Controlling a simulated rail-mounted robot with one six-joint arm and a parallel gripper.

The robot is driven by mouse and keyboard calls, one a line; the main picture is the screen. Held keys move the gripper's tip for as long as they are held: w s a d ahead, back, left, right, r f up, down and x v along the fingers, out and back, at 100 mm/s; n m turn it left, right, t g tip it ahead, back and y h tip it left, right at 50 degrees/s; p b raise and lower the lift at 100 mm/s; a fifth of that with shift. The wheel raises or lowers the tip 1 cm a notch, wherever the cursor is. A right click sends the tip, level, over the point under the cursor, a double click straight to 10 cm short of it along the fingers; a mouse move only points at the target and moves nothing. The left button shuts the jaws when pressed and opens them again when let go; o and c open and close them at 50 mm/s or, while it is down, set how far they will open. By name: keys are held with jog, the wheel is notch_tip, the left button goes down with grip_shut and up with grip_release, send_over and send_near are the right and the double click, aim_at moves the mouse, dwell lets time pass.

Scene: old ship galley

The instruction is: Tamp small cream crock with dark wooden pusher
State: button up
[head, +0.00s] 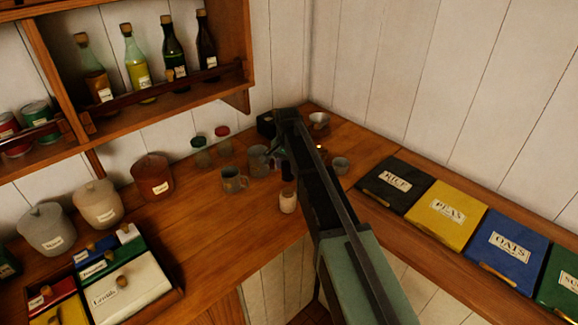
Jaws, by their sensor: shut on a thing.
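The small cream crock (288,203) stands upright on the wooden counter near its front edge, left of my arm. My gripper (284,156) points down above it and is partly hidden by my own arm. It is shut on the dark wooden pusher (287,173), a short dark upright piece below the jaws. The pusher's lower end is over the crock's mouth in the picture. I cannot tell whether it is inside the crock or just above or behind it.
A grey mug (234,181) stands left of the crock, and a larger grey mug (258,160) behind. A small grey cup (341,165) stands right of my arm. The labelled rice bin (396,183) is further right.

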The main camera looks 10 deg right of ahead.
aim_at(287, 181)
notch_tip(287, 181, down, 5)
jog(key=b, duration=0.4)
jog(key=shift+s+r, duration=0.1)
dwell(0.4)
jog(key=shift+f+b, duration=1)
jog(key=shift+b, duration=0.2)
dwell(1.1)
notch_tip(287, 181, up, 7)
jog(key=p, duration=0.7)
jog(key=shift+r, duration=0.1)
